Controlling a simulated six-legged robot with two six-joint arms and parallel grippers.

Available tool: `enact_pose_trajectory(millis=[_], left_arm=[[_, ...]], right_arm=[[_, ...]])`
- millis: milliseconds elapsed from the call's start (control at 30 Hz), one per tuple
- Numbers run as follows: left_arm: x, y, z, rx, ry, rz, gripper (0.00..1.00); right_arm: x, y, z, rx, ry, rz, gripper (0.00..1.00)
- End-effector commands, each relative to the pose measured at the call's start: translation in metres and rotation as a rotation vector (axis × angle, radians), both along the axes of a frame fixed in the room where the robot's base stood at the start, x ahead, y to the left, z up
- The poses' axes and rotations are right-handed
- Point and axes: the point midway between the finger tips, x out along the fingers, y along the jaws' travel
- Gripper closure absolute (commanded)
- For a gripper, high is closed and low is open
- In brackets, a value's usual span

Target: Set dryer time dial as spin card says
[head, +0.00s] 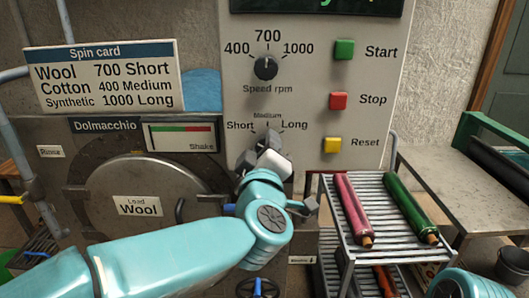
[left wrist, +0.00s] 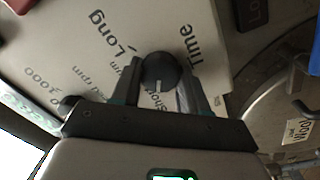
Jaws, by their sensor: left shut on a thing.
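The spin card (head: 104,78) reads Wool 700 Short, Cotton 400 Medium, Synthetic 1000 Long. The load label (head: 138,207) on the round door reads Wool. My left gripper (head: 269,143) is at the time dial, hiding most of it in the head view. In the left wrist view, the black time dial (left wrist: 160,71) sits between the fingers of my left gripper (left wrist: 158,80), shut on it. The dial's white mark points down in that view, toward the partly covered word Short. My right gripper is not in view.
The speed dial (head: 265,68) above has its mark up at 700. Start (head: 344,50), Stop (head: 338,100) and Reset (head: 332,145) buttons are right of the dials. A rack (head: 375,185) with pink and green rolls stands at right.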

Motion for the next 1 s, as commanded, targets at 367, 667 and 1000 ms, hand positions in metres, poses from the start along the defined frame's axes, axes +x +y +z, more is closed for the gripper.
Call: enact_pose_trajectory(millis=[367, 667, 1000], left_arm=[[-0.0002, -0.0004, 0.0015, -0.008, -0.002, -0.001, 0.86], [-0.0001, -0.0002, 0.0007, -0.006, -0.001, 0.000, 0.31], [0.0005, 0.0023, -0.0002, -0.006, -0.001, -0.001, 0.31]], right_arm=[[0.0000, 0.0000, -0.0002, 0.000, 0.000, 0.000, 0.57], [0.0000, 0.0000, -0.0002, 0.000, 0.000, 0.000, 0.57], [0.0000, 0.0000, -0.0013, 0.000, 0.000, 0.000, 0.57]])
